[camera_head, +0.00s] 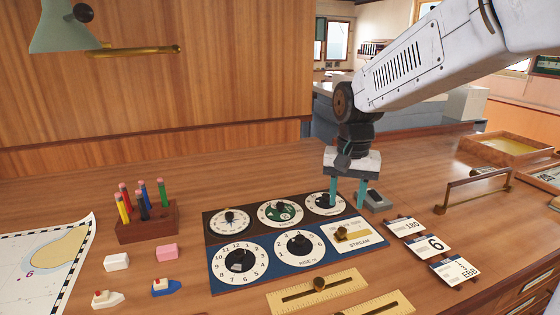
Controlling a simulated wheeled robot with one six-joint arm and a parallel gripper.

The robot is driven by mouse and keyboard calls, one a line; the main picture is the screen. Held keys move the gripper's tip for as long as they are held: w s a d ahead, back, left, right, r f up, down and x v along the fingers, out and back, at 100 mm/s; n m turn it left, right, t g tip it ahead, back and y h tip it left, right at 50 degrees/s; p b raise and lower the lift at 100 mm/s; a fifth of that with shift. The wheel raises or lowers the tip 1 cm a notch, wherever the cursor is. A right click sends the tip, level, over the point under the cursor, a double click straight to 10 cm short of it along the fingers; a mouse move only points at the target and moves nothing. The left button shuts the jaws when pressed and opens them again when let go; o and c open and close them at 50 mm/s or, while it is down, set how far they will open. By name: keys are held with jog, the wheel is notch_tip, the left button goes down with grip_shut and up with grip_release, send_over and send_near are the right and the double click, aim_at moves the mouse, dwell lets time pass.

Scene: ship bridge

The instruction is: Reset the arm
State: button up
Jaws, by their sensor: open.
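My gripper (348,193) hangs from my white arm, which comes in from the upper right. Its two teal fingers point down and stand apart with nothing seen between them. The fingertips are over the back right part of the dial panel (297,288), close to the back right dial (322,203). I cannot tell whether the tips touch the panel. A small grey block (375,200) sits just right of the fingers.
A pencil holder (147,228), a white eraser (116,262), a pink eraser (167,252) and two toy boats stand left of the panel. A chart (22,262) lies at far left. Number cards (431,246) and a wooden tray (508,147) are at right. The back left desk is clear.

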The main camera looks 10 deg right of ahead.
jog(key=shift+s+f+n, duration=0.15)
jog(key=shift+s+n, duration=0.1)
jog(key=shift+n, duration=0.05)
jog(key=s+d+r+n+t, duration=0.1)
jog(key=s+n, duration=0.3)
jog(key=s, duration=1.9)
jog(key=shift+s+d+r, duration=0.15)
jog(key=shift+s+r, duration=0.05)
jog(key=shift+r, duration=0.5)
dwell(0.8)
